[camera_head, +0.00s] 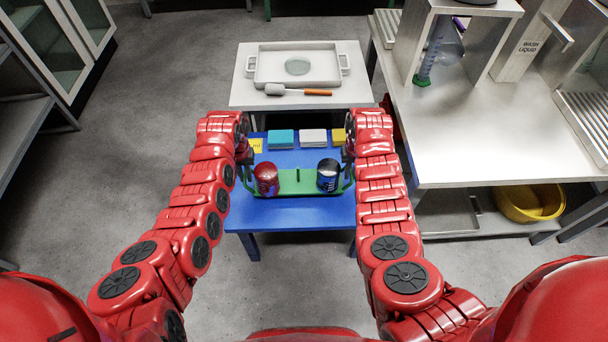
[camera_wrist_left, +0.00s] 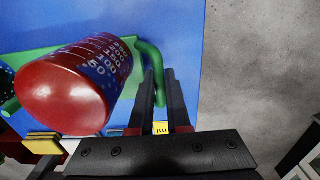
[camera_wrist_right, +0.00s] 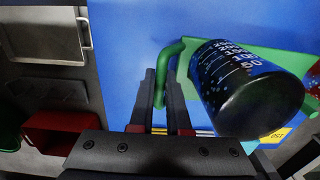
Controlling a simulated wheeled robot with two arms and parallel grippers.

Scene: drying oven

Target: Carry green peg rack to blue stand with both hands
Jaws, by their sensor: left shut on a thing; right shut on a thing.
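The green peg rack (camera_head: 297,183) holds an upside-down red beaker (camera_head: 266,178) on its left and an upside-down dark blue-black beaker (camera_head: 328,175) on its right. The rack is over the blue stand (camera_head: 290,215); I cannot tell whether it touches the top. My left gripper (camera_head: 246,158) is shut on the rack's left handle, and the green handle (camera_wrist_left: 150,65) shows at its fingers in the left wrist view. My right gripper (camera_head: 349,157) is shut on the rack's right handle (camera_wrist_right: 166,62). The handle tops are partly hidden by the fingers.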

